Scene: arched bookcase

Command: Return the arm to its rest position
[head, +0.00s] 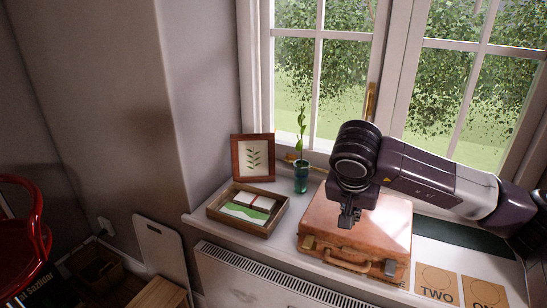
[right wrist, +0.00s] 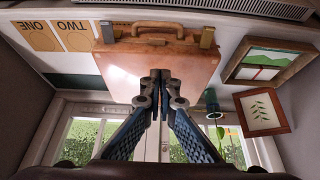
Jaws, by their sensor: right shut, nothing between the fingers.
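My right arm comes in from the right in the head view and reaches over the window sill. My right gripper (head: 348,217) is just above a brown leather suitcase (head: 385,222) that lies flat on the sill. In the right wrist view the gripper (right wrist: 161,74) has its fingertips together with nothing between them, and the suitcase (right wrist: 185,60) is behind them. I cannot tell from these views whether the fingertips touch the lid. My left gripper is not in view.
A wooden tray (head: 281,208) with cards, a framed leaf picture (head: 269,157) and a plant in a green glass (head: 301,178) stand left of the suitcase. Cards marked TWO (head: 436,283) lie to its right. The window (head: 375,100) is behind; a radiator (head: 215,262) is below.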

